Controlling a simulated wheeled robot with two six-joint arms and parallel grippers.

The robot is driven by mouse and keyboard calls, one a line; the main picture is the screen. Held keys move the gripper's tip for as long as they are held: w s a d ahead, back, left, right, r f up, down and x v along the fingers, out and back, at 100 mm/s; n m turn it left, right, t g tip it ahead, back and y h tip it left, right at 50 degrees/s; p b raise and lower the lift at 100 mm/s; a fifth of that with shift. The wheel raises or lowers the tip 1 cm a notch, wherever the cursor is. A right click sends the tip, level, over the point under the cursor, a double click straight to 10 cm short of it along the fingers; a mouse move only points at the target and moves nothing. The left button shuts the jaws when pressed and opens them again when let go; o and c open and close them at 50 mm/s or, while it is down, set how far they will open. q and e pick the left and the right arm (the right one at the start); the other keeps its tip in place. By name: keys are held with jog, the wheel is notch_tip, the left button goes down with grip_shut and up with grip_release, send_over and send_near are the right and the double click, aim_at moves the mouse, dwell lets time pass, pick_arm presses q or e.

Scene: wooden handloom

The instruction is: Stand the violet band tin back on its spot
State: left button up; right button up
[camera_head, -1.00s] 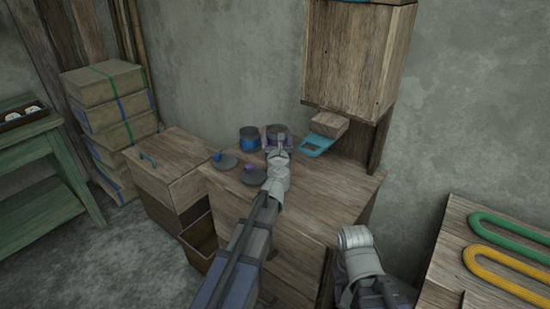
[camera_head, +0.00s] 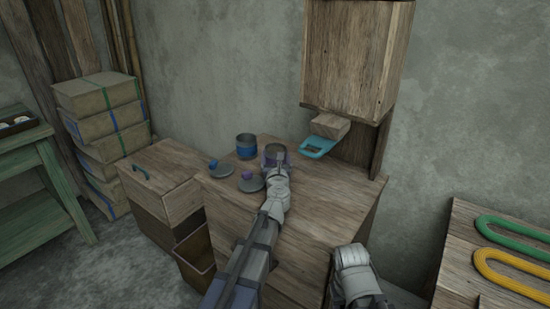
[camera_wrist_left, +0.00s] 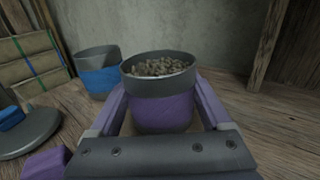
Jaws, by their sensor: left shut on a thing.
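The violet band tin (camera_head: 275,150) is a grey open tin with a wide violet band, full of small brown bits. It is upright over the wooden cabinet top. My left gripper (camera_head: 276,162) is shut on it, with one finger on each side of the violet band (camera_wrist_left: 162,112) in the left wrist view. The tin's base is hidden, so I cannot tell if it touches the wood. A lid with a violet knob (camera_head: 251,183) lies on the cabinet top just left of the gripper. My right gripper is not visible.
A blue band tin (camera_head: 246,146) stands behind and left of the held tin. A blue-knobbed lid (camera_head: 222,167) lies left. The cabinet top's right side is clear.

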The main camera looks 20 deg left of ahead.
pick_arm(q)
jog(key=shift+f, duration=0.25)
jog(key=o, duration=1.3)
jog(key=shift+r, duration=0.1)
jog(key=shift+o, duration=0.2)
jog(key=shift+r, duration=0.1)
jog(key=shift+r, duration=0.15)
jog(key=v, duration=1.2)
